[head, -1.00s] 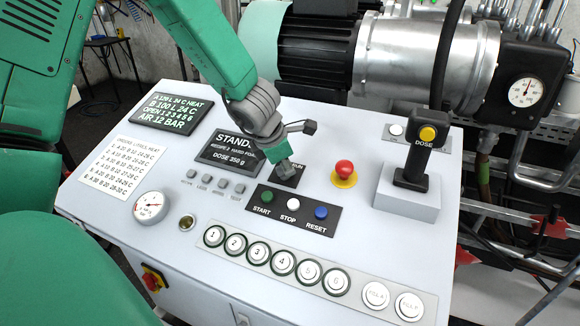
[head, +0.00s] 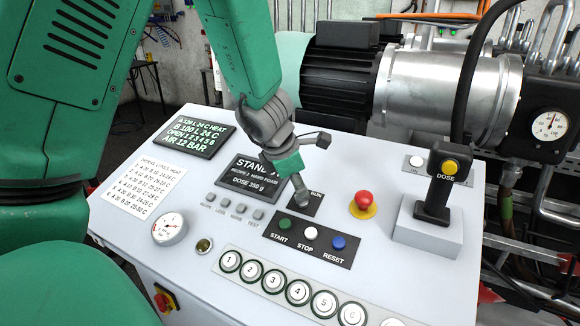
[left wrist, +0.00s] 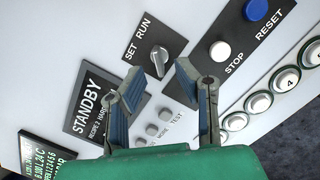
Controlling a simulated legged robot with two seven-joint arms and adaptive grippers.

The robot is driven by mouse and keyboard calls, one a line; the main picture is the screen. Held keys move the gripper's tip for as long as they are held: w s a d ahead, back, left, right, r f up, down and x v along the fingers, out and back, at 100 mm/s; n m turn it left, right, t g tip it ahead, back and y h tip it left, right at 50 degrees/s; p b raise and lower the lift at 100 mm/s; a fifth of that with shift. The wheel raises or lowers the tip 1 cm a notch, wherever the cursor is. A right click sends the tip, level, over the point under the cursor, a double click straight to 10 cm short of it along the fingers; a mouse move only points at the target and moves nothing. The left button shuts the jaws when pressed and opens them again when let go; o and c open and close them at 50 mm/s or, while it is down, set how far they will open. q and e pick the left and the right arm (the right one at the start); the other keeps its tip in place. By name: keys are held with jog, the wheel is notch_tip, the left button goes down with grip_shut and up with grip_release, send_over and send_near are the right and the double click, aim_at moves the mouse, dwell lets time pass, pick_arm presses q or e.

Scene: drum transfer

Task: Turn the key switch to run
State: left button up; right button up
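The key switch (left wrist: 158,57) is a grey knob on a black plate marked SET and RUN in the left wrist view. I cannot tell which mark it points to. My left gripper (left wrist: 157,84) is open, with its two blue-grey fingers apart. The knob shows in the gap just beyond the fingertips, and I see no clear contact. In the head view my left gripper (head: 299,198) is over the switch plate (head: 313,205) and hides most of the knob; the RUN mark shows beside it. My right gripper is not in view.
START, STOP and RESET buttons (head: 311,233) lie just in front of the switch. A red emergency stop (head: 365,201) and a DOSE joystick (head: 437,195) stand to the right. The STANDBY display (head: 250,172) is to the left. Numbered buttons (head: 297,292) line the front.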

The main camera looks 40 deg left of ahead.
pick_arm(q)
jog(key=v, duration=0.6)
jog(key=shift+s+a, duration=0.25)
jog(key=shift+a, duration=0.1)
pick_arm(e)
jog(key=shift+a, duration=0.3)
pick_arm(q)
jog(key=shift+w, duration=0.15)
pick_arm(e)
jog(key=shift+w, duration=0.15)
pick_arm(q)
jog(key=shift+d, duration=0.15)
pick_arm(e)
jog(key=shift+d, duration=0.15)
